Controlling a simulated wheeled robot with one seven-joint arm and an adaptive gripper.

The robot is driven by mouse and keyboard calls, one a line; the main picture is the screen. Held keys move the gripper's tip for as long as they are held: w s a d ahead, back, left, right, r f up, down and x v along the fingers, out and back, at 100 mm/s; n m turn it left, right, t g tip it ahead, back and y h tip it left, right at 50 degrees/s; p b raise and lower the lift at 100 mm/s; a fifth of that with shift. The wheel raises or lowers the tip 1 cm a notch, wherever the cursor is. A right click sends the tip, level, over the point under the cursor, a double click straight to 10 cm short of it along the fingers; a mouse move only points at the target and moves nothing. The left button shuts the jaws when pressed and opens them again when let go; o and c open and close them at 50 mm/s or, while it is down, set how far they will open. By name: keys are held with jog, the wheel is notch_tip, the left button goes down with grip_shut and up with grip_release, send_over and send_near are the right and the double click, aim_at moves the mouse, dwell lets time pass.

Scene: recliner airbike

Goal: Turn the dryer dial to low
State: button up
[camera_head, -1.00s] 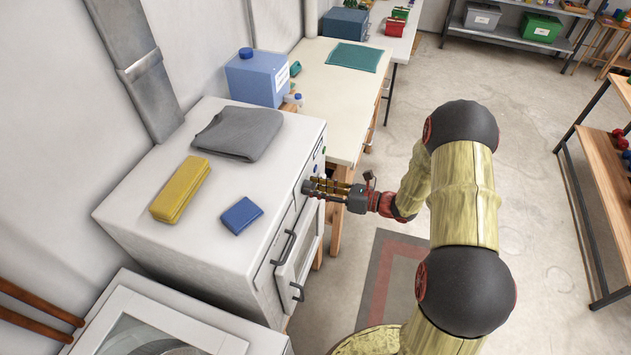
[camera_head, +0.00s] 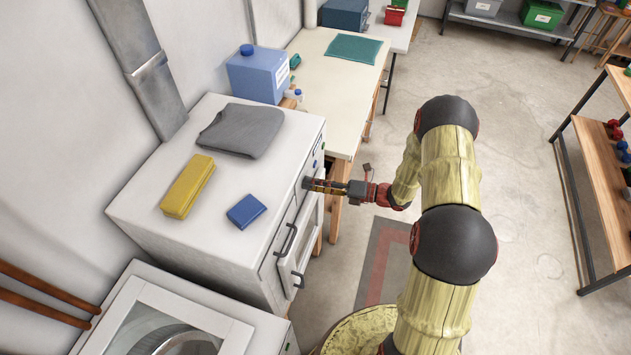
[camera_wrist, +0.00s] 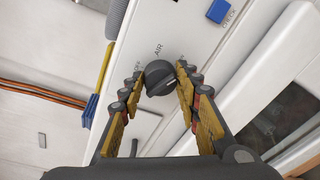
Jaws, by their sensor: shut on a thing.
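The dryer (camera_head: 250,185) is a white machine with its control panel on the side facing my arm. In the wrist view its dark grey round dial (camera_wrist: 161,78) sits on the white panel, with the word AIR printed beside it. Other labels around the dial are partly covered by my fingers.
On the dryer top lie a grey folded cloth (camera_head: 241,130), a yellow block (camera_head: 187,186) and a blue block (camera_head: 246,211). A blue CHECK button (camera_wrist: 218,11) is near the dial. A table (camera_head: 335,90) stands beyond the dryer.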

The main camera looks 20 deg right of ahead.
dwell(0.3)
jog(key=o, duration=1.2)
jog(key=shift+c, duration=0.2)
jog(key=shift+d, duration=0.15)
jog(key=v, duration=1.1)
jog(key=shift+s+d, duration=0.2)
jog(key=shift+d, duration=0.15)
